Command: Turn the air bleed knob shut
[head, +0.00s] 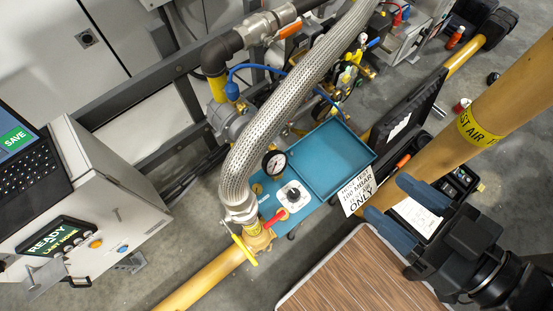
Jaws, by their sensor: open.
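A blue-green open test case (326,160) stands in the middle of the head view. A round pressure gauge (275,163) sits on its panel, with a dark knob on a white plate (292,195) below it. A red lever (274,218) is beside that plate. No readable label says which part is the air bleed knob, and its setting cannot be read. My gripper (386,198) is at the lower right, black with two blue fingers. It is open and empty, apart from the knob and to its right.
A braided hose (290,100) arches over the case's left side. A white sign (357,189) stands at its right corner. A yellow pipe (493,107) runs behind my gripper. A wooden tabletop (350,275) is below. A control box (105,205) with a laptop (30,160) is left.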

